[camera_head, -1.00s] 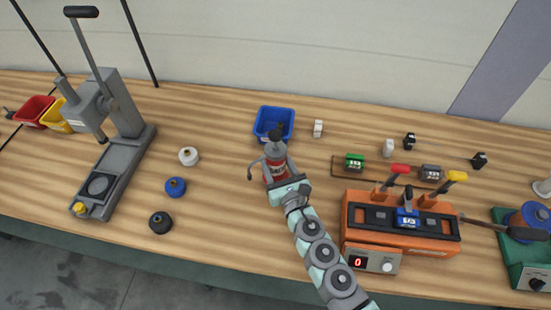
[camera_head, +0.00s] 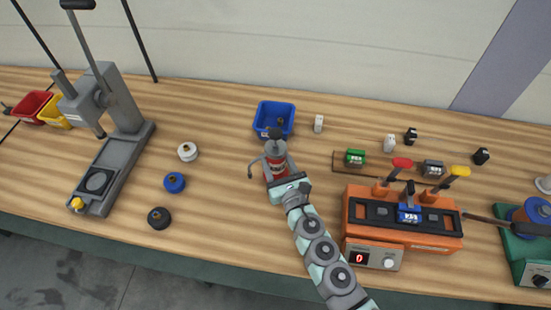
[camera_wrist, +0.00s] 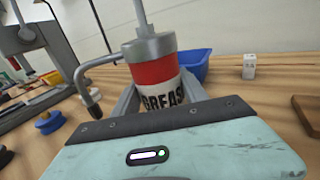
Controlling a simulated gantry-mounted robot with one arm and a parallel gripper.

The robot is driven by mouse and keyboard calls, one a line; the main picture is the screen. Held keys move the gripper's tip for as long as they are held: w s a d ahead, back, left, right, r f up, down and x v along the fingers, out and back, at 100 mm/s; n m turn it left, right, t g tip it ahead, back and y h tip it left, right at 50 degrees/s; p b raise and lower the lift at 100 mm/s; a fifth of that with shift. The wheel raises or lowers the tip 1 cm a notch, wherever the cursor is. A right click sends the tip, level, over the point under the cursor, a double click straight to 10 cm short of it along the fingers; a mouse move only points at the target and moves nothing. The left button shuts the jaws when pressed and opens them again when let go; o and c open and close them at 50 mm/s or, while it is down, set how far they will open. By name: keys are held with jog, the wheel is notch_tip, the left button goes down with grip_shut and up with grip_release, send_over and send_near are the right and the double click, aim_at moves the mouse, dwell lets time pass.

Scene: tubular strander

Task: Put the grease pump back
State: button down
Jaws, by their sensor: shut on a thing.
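The grease pump (camera_head: 277,158) is a grey and red can with a dark top knob and a bent spout to its left. It stands about upright in front of the blue bin in the head view. My gripper (camera_head: 284,178) is shut on it from the near side. In the wrist view the pump (camera_wrist: 158,75) shows its red band and a white label reading "GREAS", between the grey fingers (camera_wrist: 160,102) of my gripper. Its base is hidden behind the gripper, so I cannot tell whether it touches the table.
The blue bin (camera_head: 259,121) is just behind the pump. A grey lever press (camera_head: 115,160) stands left, with white, blue and black knobs (camera_head: 174,183) beside it. An orange machine (camera_head: 425,225) stands right, with a green block (camera_head: 355,157) behind it. Table between knobs and pump is clear.

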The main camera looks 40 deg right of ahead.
jog(key=shift+f+b, duration=0.35)
jog(key=shift+b, duration=0.05)
jog(key=c, duration=0.9)
grip_release()
jog(key=shift+w, duration=0.1)
jog(key=o, duration=0.4)
jog(key=v, duration=1.1)
jog(key=shift+d, duration=0.1)
